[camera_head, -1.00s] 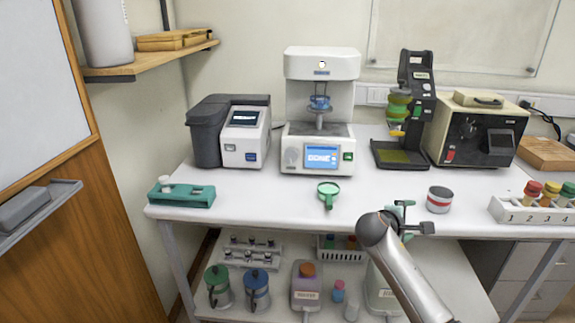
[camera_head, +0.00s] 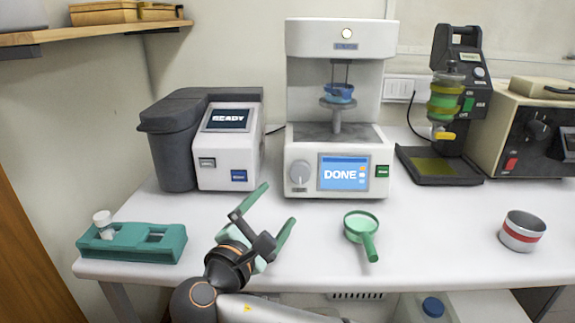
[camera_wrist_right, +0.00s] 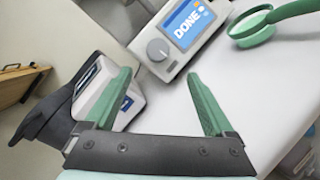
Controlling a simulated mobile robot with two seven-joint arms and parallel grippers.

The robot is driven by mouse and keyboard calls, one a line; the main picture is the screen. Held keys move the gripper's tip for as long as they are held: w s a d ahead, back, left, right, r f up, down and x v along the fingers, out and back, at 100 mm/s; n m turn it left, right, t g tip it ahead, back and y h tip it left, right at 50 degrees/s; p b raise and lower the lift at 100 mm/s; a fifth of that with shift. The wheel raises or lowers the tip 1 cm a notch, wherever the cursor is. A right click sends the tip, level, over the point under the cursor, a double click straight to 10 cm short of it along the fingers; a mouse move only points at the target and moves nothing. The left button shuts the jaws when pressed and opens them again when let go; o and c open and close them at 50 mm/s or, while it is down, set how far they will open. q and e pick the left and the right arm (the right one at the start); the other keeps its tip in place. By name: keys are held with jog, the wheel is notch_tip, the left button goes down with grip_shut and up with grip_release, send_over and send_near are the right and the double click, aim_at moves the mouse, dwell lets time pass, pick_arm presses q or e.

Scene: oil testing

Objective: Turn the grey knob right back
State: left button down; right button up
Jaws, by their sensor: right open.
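The grey knob (camera_head: 299,174) is on the front of the white testing machine (camera_head: 334,60), left of its blue screen (camera_head: 344,174), which reads DONE. The knob also shows in the right wrist view (camera_wrist_right: 158,49), beyond the fingertips and between them. My right gripper (camera_head: 266,205) is open and empty, with green fingers, in front of the knob and a little to its left, clear of the machine. Its fingers also show in the right wrist view (camera_wrist_right: 160,78). A blue cup (camera_head: 339,93) stands on the machine's small platform. My left gripper is not in view.
A green-handled strainer (camera_head: 362,228) lies on the table right of the gripper. A green rack (camera_head: 132,243) with a white-capped vial is at the left edge. A grey-white device (camera_head: 228,150) reading READY stands left of the machine. A striped tin (camera_head: 522,231) is at right.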

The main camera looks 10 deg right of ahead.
aim_at(296, 177)
jog(key=shift+w+a, duration=0.1)
jog(key=shift+w, duration=0.45)
jog(key=b+x, duration=0.1)
jog(key=x, duration=1.1)
jog(key=shift+s, duration=0.1)
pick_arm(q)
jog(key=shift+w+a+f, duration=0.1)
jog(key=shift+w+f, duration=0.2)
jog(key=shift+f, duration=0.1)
